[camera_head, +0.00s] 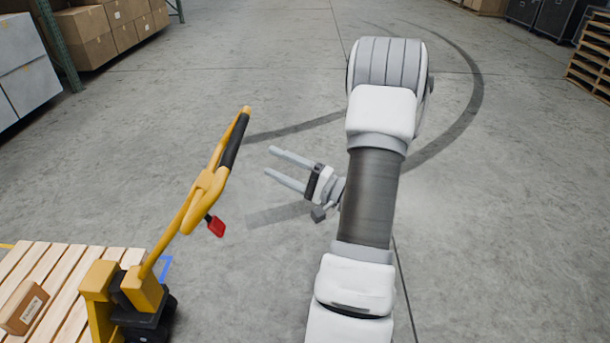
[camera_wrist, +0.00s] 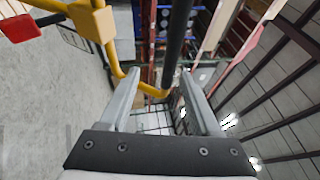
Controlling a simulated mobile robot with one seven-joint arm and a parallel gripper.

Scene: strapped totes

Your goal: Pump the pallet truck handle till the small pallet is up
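The yellow pallet truck handle (camera_head: 207,183) leans up and right from the truck's base (camera_head: 140,295). Its loop has a black grip (camera_head: 235,141) and a red lever (camera_head: 216,226) below. My gripper (camera_head: 270,161) is open and empty, its fingers pointing left at the grip with a visible gap. In the wrist view, the black grip (camera_wrist: 178,38) shows beyond and between the open fingertips (camera_wrist: 158,72); the red lever (camera_wrist: 20,28) is at upper left. The small wooden pallet (camera_head: 62,272) is at lower left, partly cut off; I cannot tell its height off the floor.
Racking with cartons (camera_head: 95,38) and grey bins (camera_head: 22,70) stand at upper left. Stacked pallets (camera_head: 590,55) and dark cases (camera_head: 555,18) stand at upper right. The concrete floor around my arm is clear.

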